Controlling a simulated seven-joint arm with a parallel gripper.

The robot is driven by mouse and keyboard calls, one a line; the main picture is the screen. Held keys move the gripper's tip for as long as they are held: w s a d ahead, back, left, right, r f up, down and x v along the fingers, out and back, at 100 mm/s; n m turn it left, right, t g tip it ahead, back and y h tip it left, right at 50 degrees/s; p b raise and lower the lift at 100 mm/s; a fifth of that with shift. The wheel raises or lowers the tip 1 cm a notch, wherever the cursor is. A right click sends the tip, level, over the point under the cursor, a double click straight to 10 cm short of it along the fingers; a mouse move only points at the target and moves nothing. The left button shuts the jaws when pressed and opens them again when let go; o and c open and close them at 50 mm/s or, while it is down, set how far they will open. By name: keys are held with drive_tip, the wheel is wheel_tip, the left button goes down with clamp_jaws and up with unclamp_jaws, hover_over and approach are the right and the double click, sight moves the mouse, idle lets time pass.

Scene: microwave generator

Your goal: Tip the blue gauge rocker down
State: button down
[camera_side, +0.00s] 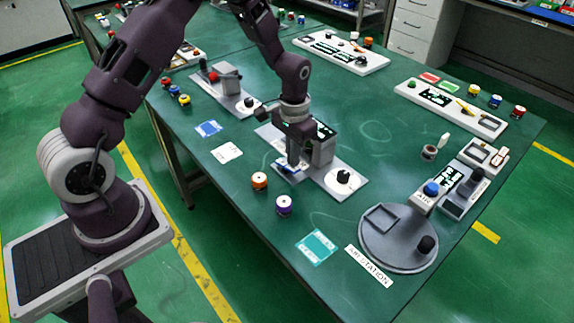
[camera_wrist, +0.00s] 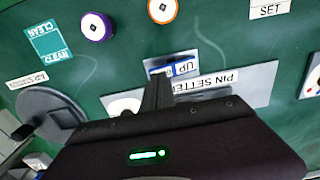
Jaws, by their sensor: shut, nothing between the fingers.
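The blue gauge rocker (camera_side: 287,169) is a small blue and white piece on the grey pin setter plate (camera_side: 342,196), mostly hidden behind my gripper in the side view. In the wrist view the blue rocker (camera_wrist: 160,69) lies beside a white "UP" marking on the plate (camera_wrist: 258,98). My gripper (camera_side: 293,163) is shut and empty, pointing down close at the rocker. In the wrist view the closed fingertips (camera_wrist: 157,82) are next to the rocker's lower edge. I cannot tell whether they touch it or how it is tilted.
A grey block (camera_side: 321,152) stands right behind my gripper, and a black knob (camera_side: 343,177) sits on the plate. An orange roll (camera_side: 259,181) and a purple roll (camera_side: 284,205) stand in front. A round grey turntable (camera_side: 375,256) is at the right.

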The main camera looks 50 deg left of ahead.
drive_tip(key=shift+f, duration=1.05)
idle(0.4)
drive_tip(key=shift+r, duration=3.55)
drive_tip(key=shift+r, duration=0.35)
drive_tip(key=s+d+r+t, duration=0.2)
drive_tip(key=s+r, duration=0.4)
drive_tip(key=r, duration=0.3)
drive_tip(key=s+d+r+t, duration=0.15)
drive_tip(key=s+r, duration=0.35)
drive_tip(key=r, duration=0.5)
drive_tip(key=s+d+r+t, duration=0.1)
drive_tip(key=s+r+t, duration=0.1)
drive_tip(key=s, duration=1.3)
drive_tip(key=shift+s+d+r, duration=0.2)
drive_tip(key=shift+d+r, duration=0.2)
drive_tip(key=shift+r, duration=0.1)
